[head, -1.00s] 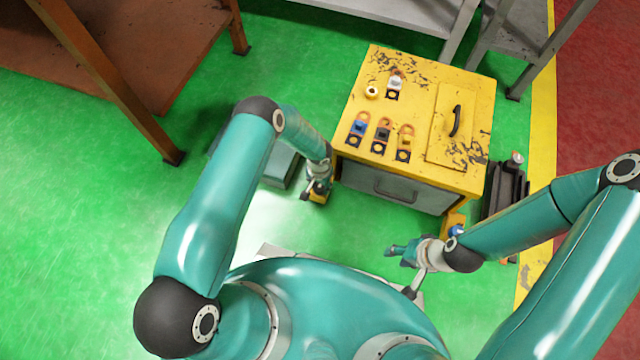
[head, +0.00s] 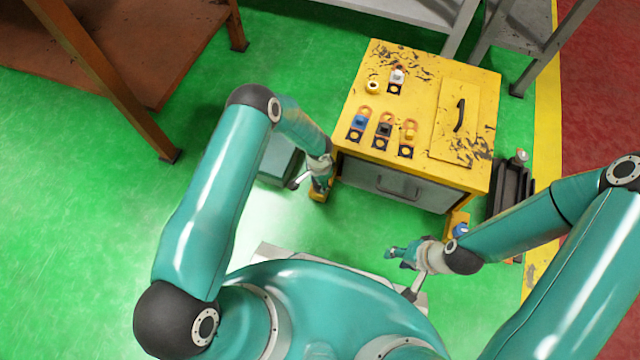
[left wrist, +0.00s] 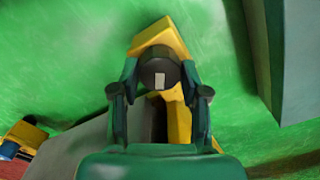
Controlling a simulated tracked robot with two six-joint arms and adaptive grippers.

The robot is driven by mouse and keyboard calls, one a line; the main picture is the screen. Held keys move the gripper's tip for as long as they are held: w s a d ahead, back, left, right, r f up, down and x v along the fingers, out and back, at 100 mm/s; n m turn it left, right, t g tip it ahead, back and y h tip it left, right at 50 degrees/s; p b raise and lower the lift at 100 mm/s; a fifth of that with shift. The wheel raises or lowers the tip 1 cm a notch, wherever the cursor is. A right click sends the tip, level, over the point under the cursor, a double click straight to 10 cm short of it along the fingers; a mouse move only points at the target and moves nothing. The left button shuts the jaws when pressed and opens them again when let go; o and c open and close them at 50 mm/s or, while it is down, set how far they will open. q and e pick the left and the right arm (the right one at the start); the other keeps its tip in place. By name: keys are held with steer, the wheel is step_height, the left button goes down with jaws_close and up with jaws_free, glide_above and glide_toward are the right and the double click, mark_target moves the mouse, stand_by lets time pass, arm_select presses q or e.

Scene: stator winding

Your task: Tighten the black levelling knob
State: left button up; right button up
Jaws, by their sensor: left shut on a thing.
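The black levelling knob (left wrist: 159,74) is round with a small pale mark on its face. It sits in front of a yellow bracket (left wrist: 176,120) in the left wrist view. My left gripper (left wrist: 158,82) is shut on the knob, with one finger on each side of it. In the head view my left gripper (head: 320,184) is low at the front left corner of the yellow cabinet (head: 412,75), by a yellow foot (head: 318,195); the knob is hidden there. My right gripper (head: 398,251) is in front of the cabinet's right side; its fingers are too small to read.
Several coloured parts, including a blue one (head: 359,122) and a white one (head: 397,76), stand on the cabinet top. A grey box (head: 278,158) is close left of my left gripper. A dark rack (head: 514,185) stands right of the cabinet.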

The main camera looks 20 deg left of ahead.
arm_select(q)
steer(key=m+b, duration=0.2)
steer(key=m, duration=0.2)
steer(key=shift+m, duration=0.3)
steer(key=m+b, duration=0.1)
steer(key=m, duration=0.1)
steer(key=shift+m, duration=0.3)
steer(key=shift+r+m+b, duration=0.1)
steer(key=shift+m+b, duration=0.35)
steer(key=shift+m, duration=0.95)
steer(key=o, duration=1.1)
steer(key=shift+r, duration=0.1)
step_height(320, 180, up, 12)
steer(key=shift+f, duration=0.15)
